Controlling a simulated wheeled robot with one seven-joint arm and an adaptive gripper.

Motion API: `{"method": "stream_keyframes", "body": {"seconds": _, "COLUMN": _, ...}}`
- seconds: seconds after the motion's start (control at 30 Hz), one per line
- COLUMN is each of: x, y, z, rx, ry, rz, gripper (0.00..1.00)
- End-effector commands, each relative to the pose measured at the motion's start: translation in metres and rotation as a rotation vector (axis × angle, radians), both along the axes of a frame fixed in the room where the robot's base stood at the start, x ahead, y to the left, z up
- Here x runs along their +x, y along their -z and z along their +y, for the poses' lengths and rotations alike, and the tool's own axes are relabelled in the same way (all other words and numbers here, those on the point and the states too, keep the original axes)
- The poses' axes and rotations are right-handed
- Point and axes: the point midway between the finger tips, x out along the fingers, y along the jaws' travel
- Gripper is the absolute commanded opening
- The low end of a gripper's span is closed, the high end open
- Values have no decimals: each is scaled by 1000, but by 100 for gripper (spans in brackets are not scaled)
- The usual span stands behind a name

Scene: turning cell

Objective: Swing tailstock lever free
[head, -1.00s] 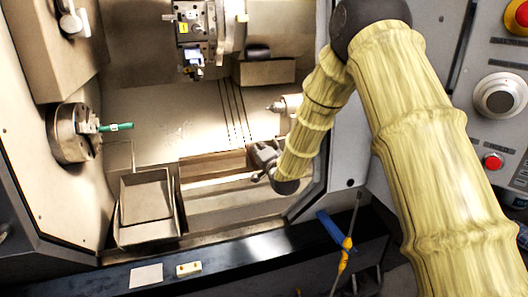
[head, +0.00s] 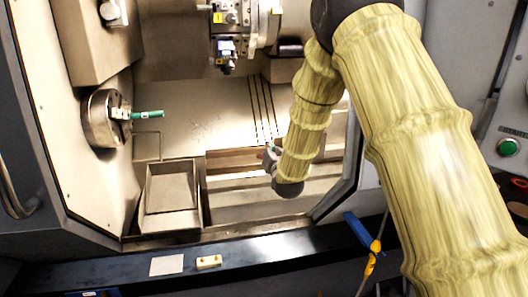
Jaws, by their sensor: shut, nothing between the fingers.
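My gripper (head: 269,158) is at the end of my yellow-sleeved arm, inside the lathe's enclosure at the lower right. It shows small and partly behind my wrist, and it is shut with nothing held. The tailstock is hidden behind my forearm. I cannot make out its lever. A tiny reddish spot shows beside the gripper, too small to identify or to tell whether it touches.
The chuck (head: 105,119) at left holds a green-ended workpiece (head: 147,115). The tool turret (head: 228,40) hangs at top middle. An open tray (head: 150,226) stands lower left. A white card (head: 167,265) and a small cream block (head: 209,262) lie on the front ledge.

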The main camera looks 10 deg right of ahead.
Motion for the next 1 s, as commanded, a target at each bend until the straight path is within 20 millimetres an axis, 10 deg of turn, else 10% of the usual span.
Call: {"method": "stream_keyframes", "body": {"seconds": 1.0, "x": -14, "y": 4, "z": -7, "rx": 4, "ry": 15, "rz": 0, "gripper": 0}}
